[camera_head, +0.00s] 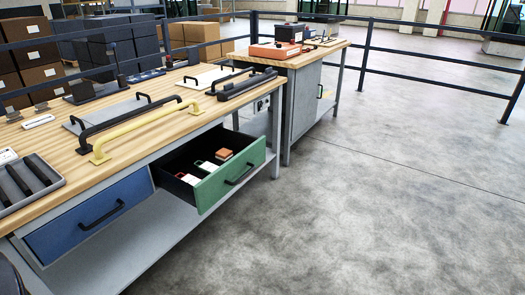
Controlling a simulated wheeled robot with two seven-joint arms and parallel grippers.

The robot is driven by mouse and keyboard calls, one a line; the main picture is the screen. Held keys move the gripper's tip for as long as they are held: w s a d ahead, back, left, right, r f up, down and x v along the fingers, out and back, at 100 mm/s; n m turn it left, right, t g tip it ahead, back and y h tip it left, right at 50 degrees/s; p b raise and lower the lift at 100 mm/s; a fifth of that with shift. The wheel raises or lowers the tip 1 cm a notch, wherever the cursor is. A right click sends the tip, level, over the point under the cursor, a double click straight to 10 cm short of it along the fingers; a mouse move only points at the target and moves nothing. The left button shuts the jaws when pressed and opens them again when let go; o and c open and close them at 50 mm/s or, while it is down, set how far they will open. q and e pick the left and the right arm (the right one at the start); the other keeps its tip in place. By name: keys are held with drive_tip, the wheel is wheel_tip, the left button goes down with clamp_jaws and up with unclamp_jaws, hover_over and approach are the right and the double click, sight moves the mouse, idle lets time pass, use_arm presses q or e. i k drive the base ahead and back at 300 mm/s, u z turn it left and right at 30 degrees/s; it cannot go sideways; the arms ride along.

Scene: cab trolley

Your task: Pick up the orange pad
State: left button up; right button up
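An orange pad (224,154) lies inside the open drawer with the green front (232,180), toward the drawer's back right. Its sides are partly hidden by the drawer wall and the things beside it. A white item with a green edge (206,166) and a white item with a red edge (189,179) lie in the same drawer, in a row to the left of the pad. Neither of my grippers is in view.
A closed blue drawer (90,212) is left of the open one. The wooden bench top (62,139) holds yellow (145,130) and black handles and a grey tray (38,192). A second bench (308,95) stands behind. The concrete floor (350,215) at right is clear.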

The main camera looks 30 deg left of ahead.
sight(224, 154)
drive_tip(key=z, duration=0.4)
drive_tip(key=i, duration=1.65)
drive_tip(key=u, duration=1.05)
drive_tip(key=i, duration=0.95)
drive_tip(key=u, duration=1.1)
